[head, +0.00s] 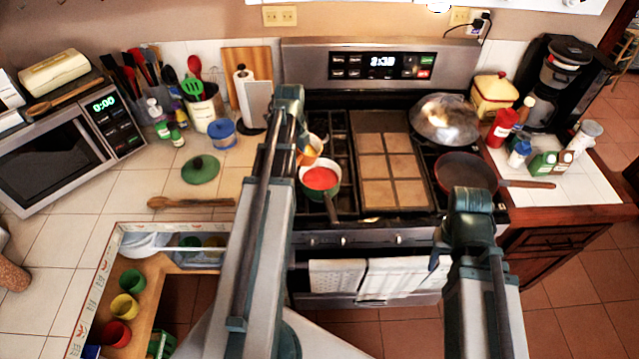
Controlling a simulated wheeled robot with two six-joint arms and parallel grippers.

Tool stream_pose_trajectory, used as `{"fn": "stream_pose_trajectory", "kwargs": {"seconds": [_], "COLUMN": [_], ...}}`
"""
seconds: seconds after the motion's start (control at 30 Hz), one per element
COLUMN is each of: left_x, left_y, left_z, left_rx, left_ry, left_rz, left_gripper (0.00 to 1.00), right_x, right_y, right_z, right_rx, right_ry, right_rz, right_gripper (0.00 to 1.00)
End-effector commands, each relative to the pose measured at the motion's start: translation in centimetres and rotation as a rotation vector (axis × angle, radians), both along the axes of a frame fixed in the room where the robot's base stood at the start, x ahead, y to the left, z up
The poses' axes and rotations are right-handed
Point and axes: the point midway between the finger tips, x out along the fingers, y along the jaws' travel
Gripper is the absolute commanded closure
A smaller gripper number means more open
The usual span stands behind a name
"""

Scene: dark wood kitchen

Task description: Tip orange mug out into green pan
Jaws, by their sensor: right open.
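The green pan (334,187) sits on the left side of the stove with its handle toward me. Something red-orange fills its inside. The orange mug (312,149) shows just behind the pan, partly hidden by my left arm; its exact tilt is hard to make out. My left gripper is at the far end of the left arm, close to the mug. Its fingers are hidden, so I cannot tell whether they hold the mug. My right gripper (470,212) is open, in front of the stove's right side and apart from the pan and mug.
A dark frying pan (466,172) and a shiny wok (444,118) stand on the right burners. A tan griddle (389,167) lies mid-stove. A green lid (201,169) and wooden spoon (190,202) lie on the left counter. Bottles (543,163) crowd the right counter.

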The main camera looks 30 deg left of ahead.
Motion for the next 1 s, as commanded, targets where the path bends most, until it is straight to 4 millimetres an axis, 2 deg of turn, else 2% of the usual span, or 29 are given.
{"fn": "stream_pose_trajectory", "kwargs": {"seconds": [0.27,0.7,1.0], "left_x": [0.0,0.0,0.0], "left_y": [0.0,-0.1,0.1], "left_z": [0.0,-0.2,-0.1], "left_rx": [0.009,0.298,0.35], "left_ry": [0.0,0.025,0.028], "left_rz": [-0.001,-0.002,-0.001], "left_gripper": [1.0,1.0,1.0], "right_x": [0.0,0.0,0.0], "right_y": [0.0,0.0,0.0], "right_z": [0.0,-1.0,-1.1], "right_rx": [0.0,0.0,0.0], "right_ry": [0.0,0.0,0.0], "right_rz": [0.0,0.002,0.003], "right_gripper": [0.5,0.5,0.5]}}
